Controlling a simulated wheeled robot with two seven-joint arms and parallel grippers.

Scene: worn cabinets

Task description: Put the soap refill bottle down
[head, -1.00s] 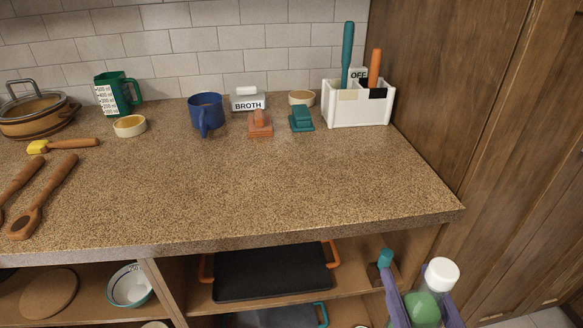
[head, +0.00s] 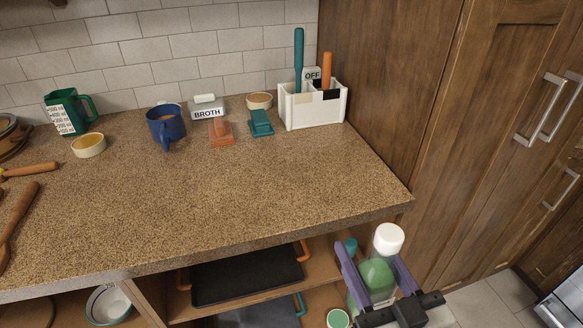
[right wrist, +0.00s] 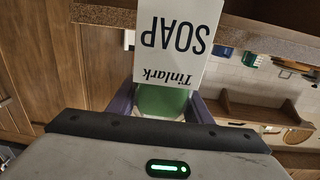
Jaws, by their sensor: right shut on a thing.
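The soap refill bottle (head: 378,277) has a green body and a white cap, and stands roughly upright in front of the counter's right end, below the top's level. My right gripper (head: 376,272) is shut on it, with a purple finger on each side. In the right wrist view, the bottle's white label (right wrist: 178,40) reads "Tinlark SOAP" upside down, and green (right wrist: 160,101) shows between the fingers of the gripper (right wrist: 160,104). The bottle's lower part is hidden in the head view. My left gripper is not in view.
The speckled countertop (head: 270,195) has wide clear room at the front and right. A white caddy (head: 314,108), a teal brush (head: 260,123), a blue mug (head: 166,126) and a broth box (head: 207,108) stand along the back. Below, a shelf holds a black tray (head: 245,275).

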